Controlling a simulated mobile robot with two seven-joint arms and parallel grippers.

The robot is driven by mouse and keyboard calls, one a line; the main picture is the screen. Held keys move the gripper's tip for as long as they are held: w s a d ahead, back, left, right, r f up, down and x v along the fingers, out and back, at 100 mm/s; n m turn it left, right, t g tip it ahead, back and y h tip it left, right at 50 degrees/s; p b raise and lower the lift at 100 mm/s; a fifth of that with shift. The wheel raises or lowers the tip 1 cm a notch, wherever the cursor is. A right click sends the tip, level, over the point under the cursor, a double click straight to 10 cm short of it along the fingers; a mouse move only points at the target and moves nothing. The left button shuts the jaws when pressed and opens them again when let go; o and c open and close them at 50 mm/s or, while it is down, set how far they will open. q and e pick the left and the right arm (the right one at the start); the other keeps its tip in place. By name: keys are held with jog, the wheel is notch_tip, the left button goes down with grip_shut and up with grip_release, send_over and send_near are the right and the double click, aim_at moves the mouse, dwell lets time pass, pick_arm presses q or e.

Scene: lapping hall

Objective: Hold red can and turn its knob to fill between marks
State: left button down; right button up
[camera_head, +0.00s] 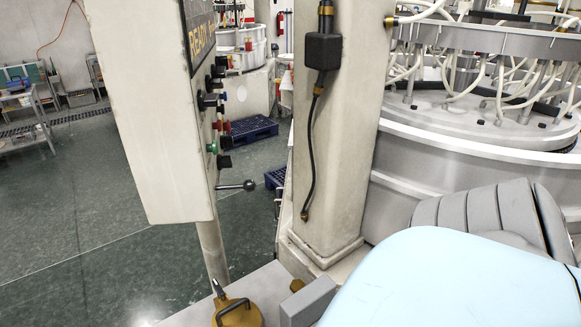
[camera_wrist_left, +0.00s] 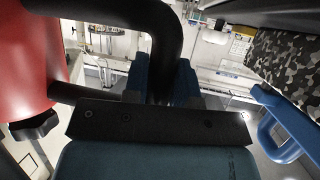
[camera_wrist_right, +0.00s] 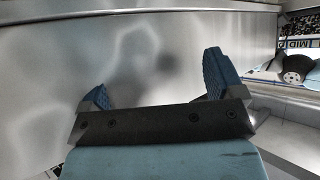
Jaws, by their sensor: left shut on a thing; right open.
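The red can (camera_wrist_left: 30,60) stands out at the left edge of the left wrist view, partly cut off. A thick black handle (camera_wrist_left: 165,25) curves beside it. My left gripper (camera_wrist_left: 160,78) is shut on this handle, with its blue fingers on either side. A black knob-like part (camera_wrist_left: 36,127) shows low on the can. My right gripper (camera_wrist_right: 158,85) is open and empty in the right wrist view, in front of a blank grey metal surface. Neither gripper nor the can shows in the head view.
A grey control box (camera_head: 145,110) and a pale column (camera_head: 335,150) stand ahead. A large round machine (camera_head: 480,165) fills the right. A brass-coloured piece (camera_head: 237,313) is at the bottom. A blue handle (camera_wrist_left: 280,135) is right of my left gripper.

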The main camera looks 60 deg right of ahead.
jog(key=shift+r, duration=0.1)
jog(key=w+a+r+y, duration=0.1)
jog(key=w+r, duration=0.1)
jog(key=r, duration=0.3)
jog(key=w+a+r+t+y, duration=0.1)
jog(key=w+r, duration=0.2)
jog(key=r, duration=0.2)
jog(key=w+a+r+t+y, duration=0.1)
jog(key=w+r, duration=0.2)
jog(key=r, duration=0.2)
jog(key=shift+a, duration=0.25)
jog(key=w+a+r+n+g+y, duration=0.35)
jog(key=w+a+n+g, duration=0.35)
jog(key=a+n, duration=0.3)
jog(key=w+d+r+n+g+h, duration=0.55)
jog(key=n+g, duration=0.25)
jog(key=n, duration=0.2)
jog(key=x, duration=1.1)
jog(key=shift+s+d+f, duration=0.2)
jog(key=shift+d+f, duration=0.1)
jog(key=shift+f, duration=0.05)
